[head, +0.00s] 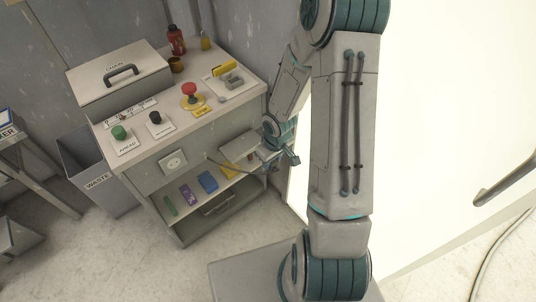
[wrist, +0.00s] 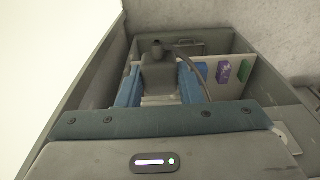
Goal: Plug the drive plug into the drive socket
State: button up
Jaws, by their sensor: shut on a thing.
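The drive plug (wrist: 160,76) is a grey block with a dark round knob, held between the two blue fingers of my gripper (wrist: 160,90) in the wrist view. A dark cable (wrist: 190,62) curves away from beside it. In the head view my gripper is low at the right end of the console, and the plug cannot be made out clearly there. The drive socket (head: 174,162) is a white plate with a round face on the console's front panel, to the left of my gripper and apart from it. Nothing is plugged into it.
The console top (head: 150,140) bears a chain box (head: 118,80), green (head: 119,132) and black (head: 155,117) knobs and a red button (head: 189,90). The lower shelf holds green, purple (head: 188,194) and blue (head: 208,182) items. A waste bin (head: 88,170) stands left.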

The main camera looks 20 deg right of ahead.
jog(key=shift+s+d, duration=0.3)
jog(key=shift+s, duration=0.5)
jog(key=shift+d, duration=0.1)
jog(key=shift+d, duration=0.1)
jog(key=w+a+r+m, duration=0.4)
jog(key=w, duration=0.2)
jog(key=shift+r+h, duration=0.15)
jog(key=shift+h, duration=0.15)
jog(key=shift+s, duration=0.1)
